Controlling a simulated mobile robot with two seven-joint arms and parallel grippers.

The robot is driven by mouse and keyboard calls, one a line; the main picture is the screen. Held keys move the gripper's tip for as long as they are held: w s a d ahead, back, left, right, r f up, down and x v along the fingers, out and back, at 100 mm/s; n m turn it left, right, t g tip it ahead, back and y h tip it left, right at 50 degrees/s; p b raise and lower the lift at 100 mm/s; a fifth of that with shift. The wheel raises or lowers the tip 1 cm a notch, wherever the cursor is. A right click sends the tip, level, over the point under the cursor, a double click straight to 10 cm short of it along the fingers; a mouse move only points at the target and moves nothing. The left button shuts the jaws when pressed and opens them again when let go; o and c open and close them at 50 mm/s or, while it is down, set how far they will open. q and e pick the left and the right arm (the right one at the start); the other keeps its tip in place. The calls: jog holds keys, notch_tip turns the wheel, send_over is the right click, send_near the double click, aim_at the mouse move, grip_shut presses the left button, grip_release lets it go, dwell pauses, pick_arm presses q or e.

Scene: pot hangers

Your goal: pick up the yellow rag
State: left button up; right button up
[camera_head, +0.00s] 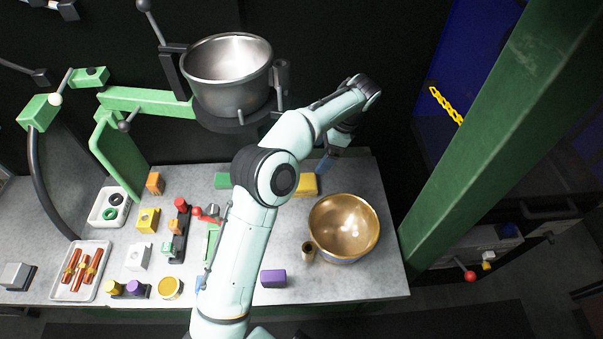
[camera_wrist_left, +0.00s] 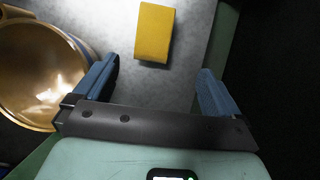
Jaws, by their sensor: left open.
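The yellow rag (camera_head: 306,184) looks like a folded yellow block. It lies on the grey worktop near its back edge, partly hidden behind my left arm in the head view. In the left wrist view the rag (camera_wrist_left: 154,32) shows at the top, ahead of my fingers and between their lines. My left gripper (camera_head: 327,162) is above the back edge of the worktop, close to the rag. In the wrist view its two blue fingers (camera_wrist_left: 158,70) are wide apart with nothing between them. My right gripper does not show.
A gold bowl (camera_head: 343,226) stands right of my arm, near the rag; it also shows beside the left finger (camera_wrist_left: 38,75). A steel pot (camera_head: 228,90) hangs on a green stand. A purple block (camera_head: 273,279) and several small parts lie around. A green post (camera_head: 490,140) rises on the right.

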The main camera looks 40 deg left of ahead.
pick_arm(q)
jog(key=b, duration=0.2)
send_over(309, 179)
notch_tip(309, 179, down, 6)
jog(key=shift+d+f, duration=0.15)
jog(key=shift+f, duration=0.6)
jog(key=x, duration=0.2)
jog(key=b+x, duration=0.1)
jog(key=x, duration=0.1)
jog(key=shift+s+d+f, duration=0.2)
jog(key=shift+a+f, duration=0.15)
jog(key=shift+f, duration=0.2)
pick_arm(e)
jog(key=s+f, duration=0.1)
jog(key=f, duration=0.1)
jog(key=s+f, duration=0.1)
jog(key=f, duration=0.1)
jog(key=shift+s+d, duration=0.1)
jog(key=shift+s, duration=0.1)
pick_arm(q)
jog(key=c, duration=1.1)
jog(key=shift+o, duration=0.2)
